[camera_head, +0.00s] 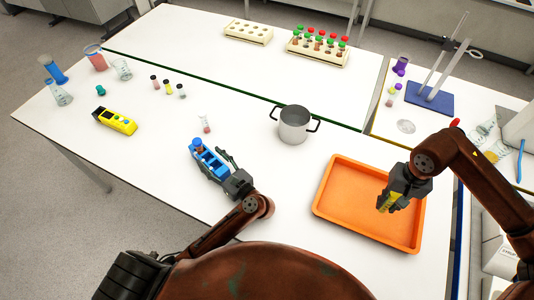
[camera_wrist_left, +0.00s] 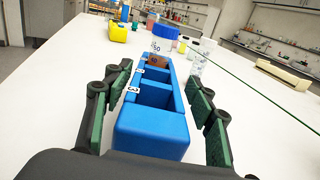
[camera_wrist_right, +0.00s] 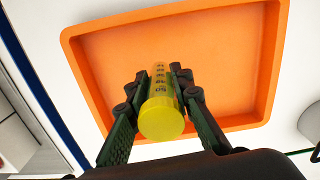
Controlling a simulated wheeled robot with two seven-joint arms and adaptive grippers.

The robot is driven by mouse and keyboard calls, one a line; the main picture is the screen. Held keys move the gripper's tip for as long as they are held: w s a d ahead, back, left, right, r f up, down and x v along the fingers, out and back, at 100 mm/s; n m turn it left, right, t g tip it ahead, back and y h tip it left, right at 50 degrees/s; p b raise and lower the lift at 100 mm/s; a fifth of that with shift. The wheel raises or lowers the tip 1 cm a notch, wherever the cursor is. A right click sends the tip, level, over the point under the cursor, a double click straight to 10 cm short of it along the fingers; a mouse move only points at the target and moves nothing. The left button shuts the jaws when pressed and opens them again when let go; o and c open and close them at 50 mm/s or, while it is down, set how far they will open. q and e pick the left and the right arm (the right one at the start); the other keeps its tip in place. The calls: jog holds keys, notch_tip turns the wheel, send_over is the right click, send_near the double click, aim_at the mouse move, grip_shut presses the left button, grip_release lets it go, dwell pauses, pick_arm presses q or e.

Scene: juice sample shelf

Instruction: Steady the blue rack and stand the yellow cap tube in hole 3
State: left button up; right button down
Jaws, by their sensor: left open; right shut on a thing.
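The blue rack (camera_head: 208,162) stands on the white table. In the left wrist view the rack (camera_wrist_left: 150,132) shows a 3 label beside its near empty hole; a blue-capped tube (camera_wrist_left: 162,48) stands in the far end. My left gripper (camera_head: 219,168) is open, with its fingers on either side of the rack; I cannot tell whether they touch it. My right gripper (camera_head: 393,195) is shut on the yellow cap tube (camera_wrist_right: 160,100), above the orange tray (camera_head: 340,222). The yellow cap (camera_wrist_right: 161,122) faces the right wrist camera.
A grey pot (camera_head: 294,125) stands between the rack and the tray, further back. A small tube (camera_head: 205,124) stands behind the rack. A yellow device (camera_head: 115,121), several vials and beakers are at the left. The table between rack and tray is clear.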

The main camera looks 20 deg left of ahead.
aim_at(226, 173)
pick_arm(q)
jog(key=shift+c, duration=0.2)
jog(key=c, duration=1.1)
jog(key=o, duration=1.3)
jog(key=shift+o, duration=0.2)
jog(key=v, duration=1.2)
jog(key=shift+r, duration=0.1)
